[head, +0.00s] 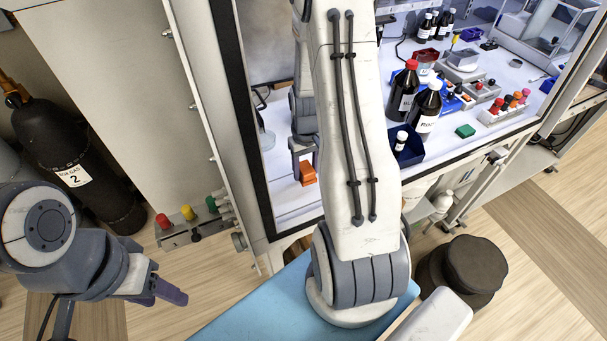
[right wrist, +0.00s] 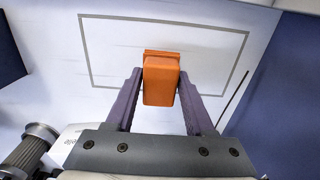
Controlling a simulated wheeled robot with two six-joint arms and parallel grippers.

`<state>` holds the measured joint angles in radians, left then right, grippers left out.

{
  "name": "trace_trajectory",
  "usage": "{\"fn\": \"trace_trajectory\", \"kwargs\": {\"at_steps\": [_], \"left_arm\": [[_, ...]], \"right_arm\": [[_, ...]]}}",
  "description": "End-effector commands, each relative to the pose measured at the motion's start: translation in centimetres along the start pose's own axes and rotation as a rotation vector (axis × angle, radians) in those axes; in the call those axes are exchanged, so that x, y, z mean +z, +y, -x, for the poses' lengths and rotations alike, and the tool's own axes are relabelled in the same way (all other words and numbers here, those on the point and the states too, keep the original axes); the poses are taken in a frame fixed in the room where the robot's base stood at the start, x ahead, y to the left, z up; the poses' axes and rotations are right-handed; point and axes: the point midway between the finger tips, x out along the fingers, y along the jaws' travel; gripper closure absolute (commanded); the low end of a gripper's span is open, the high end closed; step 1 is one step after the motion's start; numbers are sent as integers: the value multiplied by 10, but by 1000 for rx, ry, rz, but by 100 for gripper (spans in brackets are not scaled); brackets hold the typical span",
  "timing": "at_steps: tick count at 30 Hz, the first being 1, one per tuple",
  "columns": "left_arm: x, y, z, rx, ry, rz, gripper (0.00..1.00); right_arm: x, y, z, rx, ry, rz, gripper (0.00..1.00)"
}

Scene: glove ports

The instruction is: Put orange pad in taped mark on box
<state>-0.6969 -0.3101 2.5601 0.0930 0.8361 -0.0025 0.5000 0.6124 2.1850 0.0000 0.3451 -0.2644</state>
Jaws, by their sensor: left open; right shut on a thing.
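The orange pad (head: 307,173) is between the fingers of my right gripper (head: 303,153), inside the glove box (head: 283,198) near its left side. The right wrist view shows the pad (right wrist: 161,82) held between the purple fingers of that gripper (right wrist: 160,76). The taped mark (right wrist: 165,19) is a grey rectangular outline on the white surface, and the pad appears over its inside. I cannot tell whether the pad touches the surface. My right arm hides part of the box in the head view. My left gripper (head: 170,291) is open and empty, outside at lower left.
Dark bottles (head: 403,92), a blue bin (head: 408,147) and a green block (head: 465,131) stand to the right in the box. A black gas cylinder (head: 72,160) stands at far left. A dark stool (head: 468,268) is on the floor at right.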

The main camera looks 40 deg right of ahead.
Motion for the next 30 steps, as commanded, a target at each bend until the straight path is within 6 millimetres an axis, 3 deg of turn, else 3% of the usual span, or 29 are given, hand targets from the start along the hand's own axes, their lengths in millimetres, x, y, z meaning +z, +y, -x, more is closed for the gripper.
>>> {"fn": "trace_trajectory", "kwargs": {"at_steps": [5, 13, 26, 27, 29, 30], "left_arm": [[0, 0, 6, 0, 0, -1, 50], [-1, 1, 18, 0, 0, -3, 50], [-1, 1, 13, 0, 0, -2, 50], [-1, 1, 14, 0, 0, -2, 50], [-1, 1, 15, 0, 0, -2, 50], [-1, 1, 15, 0, 0, -2, 50]], "right_arm": [[-3, -5, -9, -1, -2, -1, 100], [-3, -5, -40, 0, -2, -1, 100], [-3, -5, -49, 0, 1, 0, 100], [-3, -5, -47, 0, 1, 0, 35], [-3, -5, -47, 0, 1, 0, 16], [-3, -5, -47, 0, 1, 0, 16]]}}
